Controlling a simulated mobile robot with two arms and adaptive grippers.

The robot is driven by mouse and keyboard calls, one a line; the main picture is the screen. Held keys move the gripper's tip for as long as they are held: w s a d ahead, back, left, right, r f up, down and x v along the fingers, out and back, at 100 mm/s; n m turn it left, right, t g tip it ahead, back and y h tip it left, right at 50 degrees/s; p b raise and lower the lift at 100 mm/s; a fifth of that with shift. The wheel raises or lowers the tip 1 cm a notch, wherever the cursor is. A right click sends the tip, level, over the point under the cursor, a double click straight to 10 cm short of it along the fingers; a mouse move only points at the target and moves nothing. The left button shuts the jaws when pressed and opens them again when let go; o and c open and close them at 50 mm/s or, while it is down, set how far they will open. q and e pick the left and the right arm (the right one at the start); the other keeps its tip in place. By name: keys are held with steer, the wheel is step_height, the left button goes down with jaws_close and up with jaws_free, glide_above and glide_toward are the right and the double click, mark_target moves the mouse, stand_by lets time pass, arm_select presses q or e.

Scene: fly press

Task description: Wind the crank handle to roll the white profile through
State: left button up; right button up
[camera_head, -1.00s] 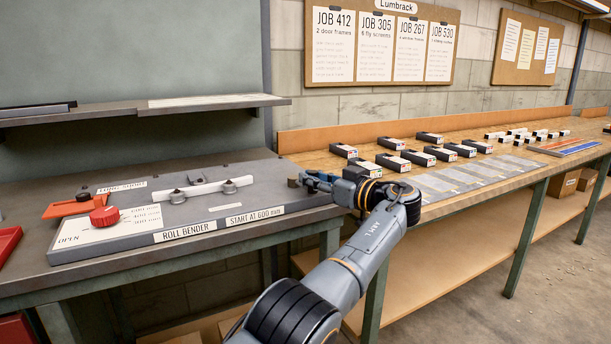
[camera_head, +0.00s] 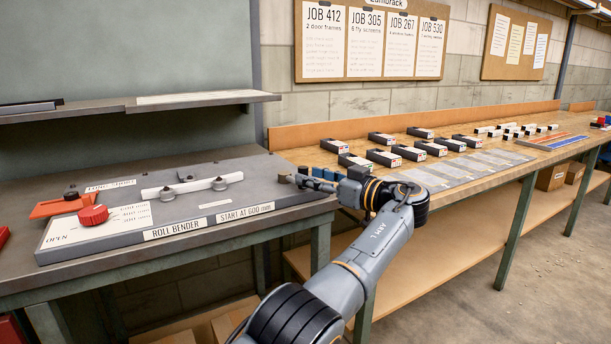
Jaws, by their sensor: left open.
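The roll bender (camera_head: 110,238) is a grey plate on the bench at left. The white profile (camera_head: 205,187) lies across its top, against two round dark rollers. A red knob (camera_head: 93,215) sits at its front left. A short dark upright knob (camera_head: 284,177) stands at its right end; I cannot tell whether it is the crank handle. My left gripper (camera_head: 303,181) is just right of this knob, open, with its fingers pointing left toward it. Whether they touch it is too small to tell. My right gripper is not in view.
An orange lever (camera_head: 58,207) is beside the red knob. A grey shelf (camera_head: 200,102) hangs above the bender. The wooden bench (camera_head: 400,190) to the right holds several dark boxes, white pieces and flat sheets. Open floor (camera_head: 500,300) lies in front.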

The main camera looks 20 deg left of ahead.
arm_select(q)
steer(key=shift+v, duration=2.3)
steer(key=shift+a, duration=0.1)
steer(key=shift+c, duration=0.2)
